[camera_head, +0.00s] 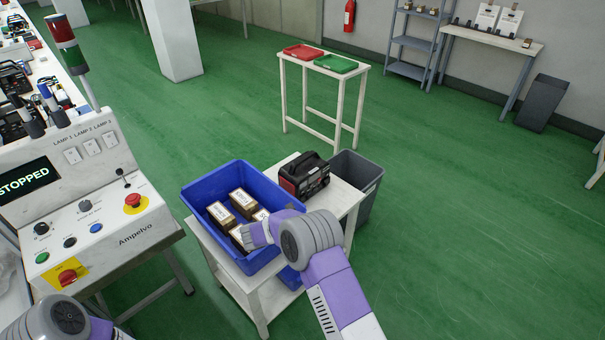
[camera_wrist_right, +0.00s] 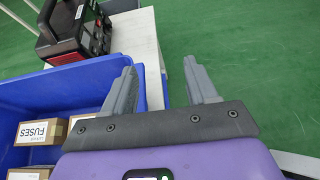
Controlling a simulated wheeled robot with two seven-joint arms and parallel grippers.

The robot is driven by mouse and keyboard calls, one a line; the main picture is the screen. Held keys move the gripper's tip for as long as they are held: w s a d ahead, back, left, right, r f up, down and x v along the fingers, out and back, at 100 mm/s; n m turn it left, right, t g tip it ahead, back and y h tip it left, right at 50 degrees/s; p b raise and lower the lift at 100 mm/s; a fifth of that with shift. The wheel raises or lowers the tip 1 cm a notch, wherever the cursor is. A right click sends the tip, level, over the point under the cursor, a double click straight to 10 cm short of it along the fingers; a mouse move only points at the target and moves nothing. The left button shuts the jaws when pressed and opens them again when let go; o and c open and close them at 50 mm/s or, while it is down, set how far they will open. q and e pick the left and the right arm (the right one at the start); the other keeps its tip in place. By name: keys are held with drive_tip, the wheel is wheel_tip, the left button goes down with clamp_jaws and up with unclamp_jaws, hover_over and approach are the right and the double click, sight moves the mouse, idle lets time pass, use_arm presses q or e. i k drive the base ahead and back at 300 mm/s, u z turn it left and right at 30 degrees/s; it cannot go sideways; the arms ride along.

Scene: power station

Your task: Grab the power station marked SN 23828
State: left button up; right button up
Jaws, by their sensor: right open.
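A black and red power station (camera_head: 304,176) with a top handle stands on the white table (camera_head: 342,196), behind and right of the blue crate. It also shows at the upper left in the right wrist view (camera_wrist_right: 76,26); a white label is on it, but I cannot read a serial number. My right gripper (camera_wrist_right: 160,68) is open with nothing between its fingers. In the head view it is over the right part of the blue crate, nearer to me than the power station and apart from it. My left gripper is out of view; only part of my left arm shows at the bottom left.
The blue crate (camera_head: 192,197) holds several cardboard boxes, one marked FUSES (camera_wrist_right: 40,132). A grey bin (camera_head: 367,172) stands right of the table. A control panel (camera_head: 90,205) reading STOPPED is at left. A stand (camera_head: 326,76) holds red and green trays. Green floor is clear at right.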

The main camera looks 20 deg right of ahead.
sight(302, 176)
drive_tip(key=i, duration=0.9)
